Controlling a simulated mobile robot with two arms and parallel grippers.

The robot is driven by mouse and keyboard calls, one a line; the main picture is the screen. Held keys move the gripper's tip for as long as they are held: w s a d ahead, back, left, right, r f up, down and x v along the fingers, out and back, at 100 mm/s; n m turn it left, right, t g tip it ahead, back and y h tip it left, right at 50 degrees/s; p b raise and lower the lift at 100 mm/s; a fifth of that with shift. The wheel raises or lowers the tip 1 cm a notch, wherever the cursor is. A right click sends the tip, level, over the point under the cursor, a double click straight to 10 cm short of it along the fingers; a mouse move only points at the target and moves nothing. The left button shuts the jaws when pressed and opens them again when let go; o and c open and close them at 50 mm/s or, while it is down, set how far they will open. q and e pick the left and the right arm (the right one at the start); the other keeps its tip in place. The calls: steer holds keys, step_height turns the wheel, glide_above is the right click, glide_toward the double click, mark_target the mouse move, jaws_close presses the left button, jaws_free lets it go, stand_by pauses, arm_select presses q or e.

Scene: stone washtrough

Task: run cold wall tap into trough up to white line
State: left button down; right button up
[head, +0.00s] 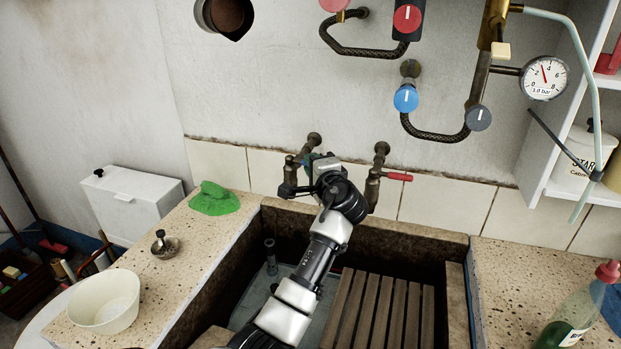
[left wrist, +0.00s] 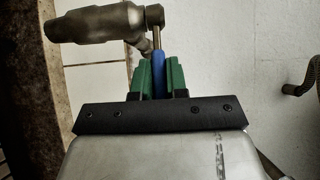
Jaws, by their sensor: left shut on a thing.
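The cold wall tap (head: 289,188) is the left of two brass taps on the tiled wall, above the stone trough (head: 370,238). In the left wrist view its grey metal body (left wrist: 95,24) shows, with a blue lever (left wrist: 158,66). My left gripper (left wrist: 159,75) has its green fingers shut on the blue lever. In the head view the left gripper (head: 322,165) reaches over the trough to this tap and hides part of it. I cannot make out a white line or a water stream. The right gripper is not in view.
The right tap (head: 372,188) has a red lever. A standpipe (head: 270,252) and a slatted wooden rack (head: 385,305) are in the trough. A green cloth (head: 214,199), plug (head: 164,244) and cream bowl (head: 104,301) lie left; a green bottle (head: 575,318) stands right.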

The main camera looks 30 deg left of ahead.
arm_select(q)
steer(key=shift+w+r+n+g+y+b, duration=0.1)
steer(key=shift+w+n+g+y+b, duration=0.15)
steer(key=shift+n+g+y+b, duration=0.25)
steer(key=shift+a+g, duration=0.1)
steer(key=shift+g, duration=0.2)
steer(key=shift+r, duration=0.15)
steer(key=c, duration=1.1)
jaws_free()
steer(key=shift+c, duration=0.2)
steer(key=shift+f, duration=0.2)
steer(key=shift+s+d, duration=0.1)
steer(key=shift+d, duration=0.2)
steer(key=b+v, duration=0.2)
steer(key=v, duration=0.8)
